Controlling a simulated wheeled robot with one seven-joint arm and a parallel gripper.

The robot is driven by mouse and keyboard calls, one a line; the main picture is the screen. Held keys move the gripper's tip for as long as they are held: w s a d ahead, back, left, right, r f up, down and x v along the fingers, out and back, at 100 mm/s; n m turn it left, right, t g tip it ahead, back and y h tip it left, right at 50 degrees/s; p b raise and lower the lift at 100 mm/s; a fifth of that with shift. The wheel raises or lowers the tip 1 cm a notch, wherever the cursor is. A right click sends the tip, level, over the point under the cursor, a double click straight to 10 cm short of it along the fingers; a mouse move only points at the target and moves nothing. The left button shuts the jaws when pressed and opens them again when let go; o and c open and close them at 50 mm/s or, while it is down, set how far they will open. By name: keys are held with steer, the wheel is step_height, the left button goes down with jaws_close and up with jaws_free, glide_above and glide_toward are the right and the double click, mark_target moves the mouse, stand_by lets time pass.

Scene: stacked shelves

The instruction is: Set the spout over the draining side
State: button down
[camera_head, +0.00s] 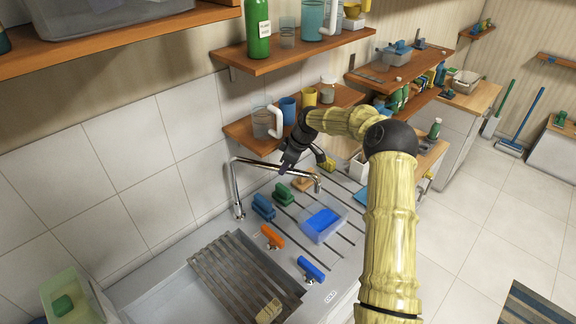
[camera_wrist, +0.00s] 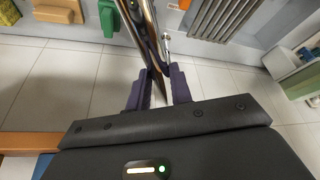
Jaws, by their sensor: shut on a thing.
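The chrome spout (camera_head: 258,164) rises from its base at the wall side of the sink unit and reaches right over the grooved draining side (camera_head: 345,232). Its down-turned tip hangs above the drainer, near a clear tub (camera_head: 336,230) with something blue in it. My gripper (camera_head: 283,171) comes down from the right and is shut on the spout's horizontal tube. In the wrist view the dark fingers (camera_wrist: 158,88) close around the shiny spout tube (camera_wrist: 146,35). The exact contact is partly hidden by the fingers.
The basin (camera_head: 172,290) lies left, partly covered by a slatted rack (camera_head: 235,283). An orange tap handle (camera_head: 272,236) and a blue one (camera_head: 311,268) stand along the front. Blue (camera_head: 263,206) and green (camera_head: 284,193) brushes lie on the drainer. A low shelf (camera_head: 247,135) with mugs is close behind my gripper.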

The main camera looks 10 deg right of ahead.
steer(key=shift+a, duration=0.1)
steer(key=c, duration=1.3)
jaws_free()
steer(key=shift+o, duration=0.2)
steer(key=shift+s+d+r+b, duration=0.1)
steer(key=shift+d+r+b, duration=0.2)
steer(key=shift+r+b, duration=0.2)
steer(key=b+v, duration=0.5)
steer(key=v, duration=1.1)
steer(key=shift+r, duration=0.25)
steer(key=shift+a, duration=0.1)
